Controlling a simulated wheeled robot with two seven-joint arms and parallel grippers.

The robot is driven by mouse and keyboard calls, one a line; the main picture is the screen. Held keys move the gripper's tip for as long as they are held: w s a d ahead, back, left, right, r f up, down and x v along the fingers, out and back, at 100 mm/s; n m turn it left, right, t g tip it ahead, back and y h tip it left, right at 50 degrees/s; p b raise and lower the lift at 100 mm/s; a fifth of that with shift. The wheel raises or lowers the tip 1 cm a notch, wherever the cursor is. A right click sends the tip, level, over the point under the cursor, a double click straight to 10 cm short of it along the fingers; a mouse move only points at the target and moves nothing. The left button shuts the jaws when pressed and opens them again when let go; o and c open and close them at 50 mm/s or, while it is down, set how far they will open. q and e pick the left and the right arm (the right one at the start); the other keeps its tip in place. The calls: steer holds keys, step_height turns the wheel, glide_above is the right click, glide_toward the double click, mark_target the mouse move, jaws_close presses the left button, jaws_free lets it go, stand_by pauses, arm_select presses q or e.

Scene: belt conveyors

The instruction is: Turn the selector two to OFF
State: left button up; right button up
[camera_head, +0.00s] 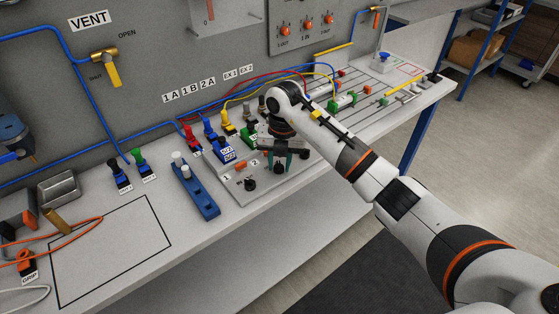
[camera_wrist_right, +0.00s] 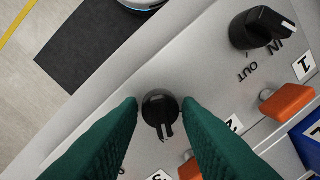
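Selector two (camera_wrist_right: 160,106) is a black round knob on the grey sloped panel, with its white-marked pointer towards the bottom of the right wrist view. My right gripper (camera_wrist_right: 159,104) has its two green fingers on either side of the knob, with narrow gaps visible; it is open around it. In the head view the right gripper (camera_head: 284,163) points down at the panel (camera_head: 235,193), near label 2. It hides part of the knob there. The position words beside selector two cannot be read. My left gripper is not in view.
Selector one (camera_head: 250,184), a black knob marked IN and OUT, is beside it; it also shows in the right wrist view (camera_wrist_right: 256,28). Orange blocks (camera_wrist_right: 287,102) and blue connectors (camera_head: 226,153) stand close behind. The panel's front edge is clear.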

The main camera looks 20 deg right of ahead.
steer(key=c, duration=0.6)
steer(key=shift+o, duration=0.2)
steer(key=shift+n, duration=0.3)
steer(key=n+b, duration=0.3)
steer(key=n, duration=0.2)
steer(key=shift+w+f, duration=0.1)
steer(key=shift+w, duration=0.05)
steer(key=n+b, duration=0.2)
steer(key=n, duration=0.2)
steer(key=shift+n+g+b, duration=0.3)
steer(key=shift+n+b, duration=0.3)
steer(key=shift+n, duration=0.6)
steer(key=o, duration=1)
